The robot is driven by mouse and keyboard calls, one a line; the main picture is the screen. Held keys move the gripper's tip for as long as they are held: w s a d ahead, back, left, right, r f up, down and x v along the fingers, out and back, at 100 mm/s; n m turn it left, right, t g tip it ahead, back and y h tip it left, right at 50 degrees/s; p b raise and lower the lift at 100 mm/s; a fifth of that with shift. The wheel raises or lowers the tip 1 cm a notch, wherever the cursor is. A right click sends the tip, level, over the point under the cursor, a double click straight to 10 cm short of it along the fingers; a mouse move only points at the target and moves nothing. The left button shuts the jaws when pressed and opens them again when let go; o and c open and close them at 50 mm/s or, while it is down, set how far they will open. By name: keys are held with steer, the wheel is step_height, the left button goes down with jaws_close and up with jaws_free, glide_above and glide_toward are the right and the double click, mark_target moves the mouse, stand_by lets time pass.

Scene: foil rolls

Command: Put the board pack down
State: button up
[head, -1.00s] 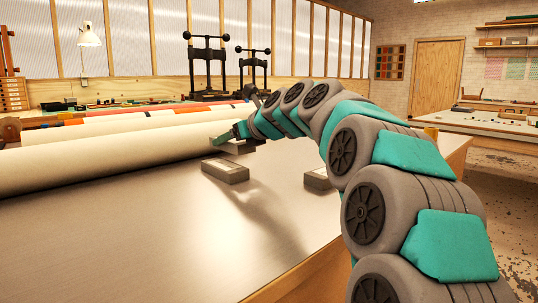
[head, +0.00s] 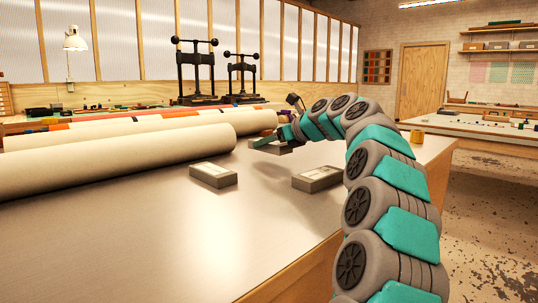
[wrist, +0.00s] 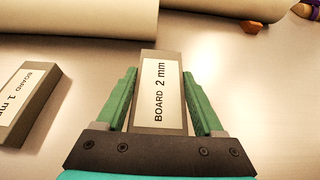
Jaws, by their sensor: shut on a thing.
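My gripper (wrist: 159,74) is shut on a grey board pack (wrist: 161,118) with a white label reading "BOARD 2 mm". The green fingers lie along the pack's two long sides. In the head view my gripper (head: 268,138) is over the table, just right of the near roll's end, with the pack (head: 286,149) partly hidden by the fingers. A shadow lies on the table under it; the exact gap to the table cannot be told. A second pack, labelled "BOARD 1 m…" (wrist: 28,103), lies left of my gripper in the wrist view.
Two grey packs, one left (head: 213,175) and one right (head: 318,179), lie on the metal-topped table (head: 190,240). Pale rolls (head: 120,160) lie along its left and back. An orange piece (wrist: 251,26) lies ahead. The table's front is bare.

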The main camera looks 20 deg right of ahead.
mark_target(269, 162)
steer(key=shift+f+b, duration=1.9)
steer(key=shift+b, duration=1.05)
steer(key=shift+r, duration=0.15)
steer(key=o, duration=1.5)
steer(key=p+v, duration=0.1)
steer(key=v, duration=1.1)
